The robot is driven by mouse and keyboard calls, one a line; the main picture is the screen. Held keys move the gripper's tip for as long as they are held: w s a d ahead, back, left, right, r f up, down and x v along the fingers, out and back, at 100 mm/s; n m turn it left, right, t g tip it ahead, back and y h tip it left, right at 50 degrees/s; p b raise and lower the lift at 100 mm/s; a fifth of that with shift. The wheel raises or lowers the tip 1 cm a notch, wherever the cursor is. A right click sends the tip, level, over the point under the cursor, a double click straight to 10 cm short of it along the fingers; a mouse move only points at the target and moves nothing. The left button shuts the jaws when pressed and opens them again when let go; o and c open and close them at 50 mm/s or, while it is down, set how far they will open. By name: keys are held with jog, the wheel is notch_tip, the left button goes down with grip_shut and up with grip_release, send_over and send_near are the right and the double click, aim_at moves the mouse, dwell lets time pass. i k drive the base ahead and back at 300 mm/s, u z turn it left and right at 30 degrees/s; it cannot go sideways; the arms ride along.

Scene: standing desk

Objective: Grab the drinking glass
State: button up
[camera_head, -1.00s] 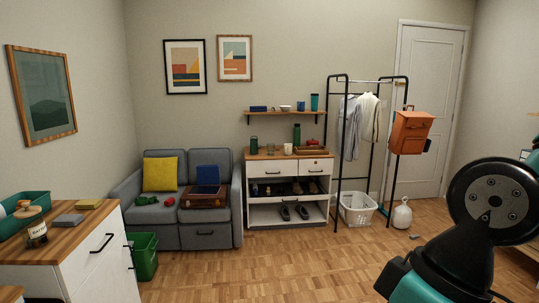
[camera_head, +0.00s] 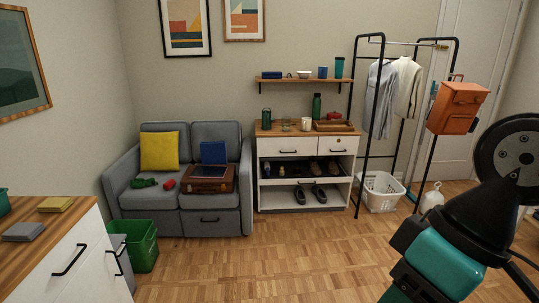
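The drinking glass (camera_head: 286,125) looks small, clear and greenish. It stands upright on the wooden top of the white shoe cabinet (camera_head: 277,147) by the back wall. A dark green lidded container (camera_head: 266,118) stands to its left, and a white mug (camera_head: 306,124) to its right. Nothing hides the glass. Part of my arm shows large at the right edge, far in front of the cabinet. My gripper is outside the picture, so whether it is open or shut does not show.
A grey sofa (camera_head: 219,222) with a brown case (camera_head: 208,179) stands left of the cabinet. A green bin (camera_head: 143,249) and a white drawer unit (camera_head: 78,265) are nearer left. A clothes rack (camera_head: 374,130) and white basket (camera_head: 381,192) stand right. The middle floor is clear.

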aim_at(285, 120)
jog(key=i, duration=4.5)
jog(key=u, duration=0.05)
